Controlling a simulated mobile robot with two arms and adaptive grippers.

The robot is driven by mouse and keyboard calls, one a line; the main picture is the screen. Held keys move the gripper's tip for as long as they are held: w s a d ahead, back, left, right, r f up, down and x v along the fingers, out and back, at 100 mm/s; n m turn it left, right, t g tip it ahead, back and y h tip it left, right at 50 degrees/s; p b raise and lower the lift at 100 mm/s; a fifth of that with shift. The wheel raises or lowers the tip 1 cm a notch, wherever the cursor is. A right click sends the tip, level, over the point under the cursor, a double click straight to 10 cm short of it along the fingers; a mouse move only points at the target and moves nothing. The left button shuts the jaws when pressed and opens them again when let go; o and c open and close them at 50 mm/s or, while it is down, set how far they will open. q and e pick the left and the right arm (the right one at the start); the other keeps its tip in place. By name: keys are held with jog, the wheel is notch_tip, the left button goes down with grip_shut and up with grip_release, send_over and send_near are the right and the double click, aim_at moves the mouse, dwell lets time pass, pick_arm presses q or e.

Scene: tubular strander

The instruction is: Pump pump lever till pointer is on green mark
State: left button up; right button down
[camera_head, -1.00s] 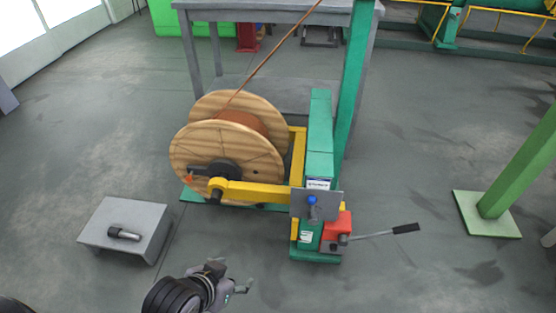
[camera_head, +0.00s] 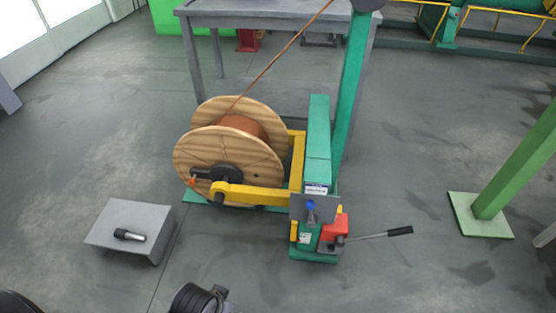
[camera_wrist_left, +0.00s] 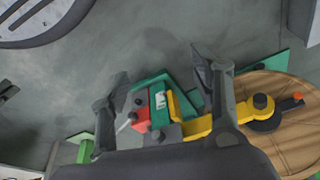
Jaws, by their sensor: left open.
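The pump lever (camera_head: 368,235) is a thin rod with a black grip, sticking out to the right, close to level, from the red pump block (camera_head: 338,226) at the foot of the green stand (camera_head: 317,168). The red block also shows in the left wrist view (camera_wrist_left: 140,120), between my fingers. No pointer or green mark can be made out. My left gripper (camera_wrist_left: 162,75) is open and empty, with the stand and pump beyond it. In the head view only part of my left arm shows at the bottom edge. My right gripper is not in view.
A wooden cable reel (camera_head: 215,160) sits left of the stand beside a yellow arm (camera_head: 255,193). A grey box (camera_head: 115,222) with a dark cylindrical tool (camera_head: 130,235) on it stands at left. A green post (camera_head: 500,195) rises at right. Floor around the lever is clear.

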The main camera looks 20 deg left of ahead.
pick_arm(q)
jog(key=s+f+g+p, duration=0.1)
jog(key=s+f+p, duration=0.25)
jog(key=f, duration=0.45)
jog(key=s+f+p, duration=0.2)
jog(key=s+f, duration=0.2)
jog(key=f, duration=0.4)
jog(key=s+a+f+p, duration=0.1)
jog(key=s+p, duration=0.2)
jog(key=s, duration=0.3)
jog(key=s+a+f+g+p, duration=0.1)
jog(key=s+a+f+p, duration=0.1)
jog(key=s, duration=0.4)
jog(key=shift+s+a+f+p, duration=0.15)
jog(key=shift+s+f+p, duration=0.1)
jog(key=shift+p, duration=0.45)
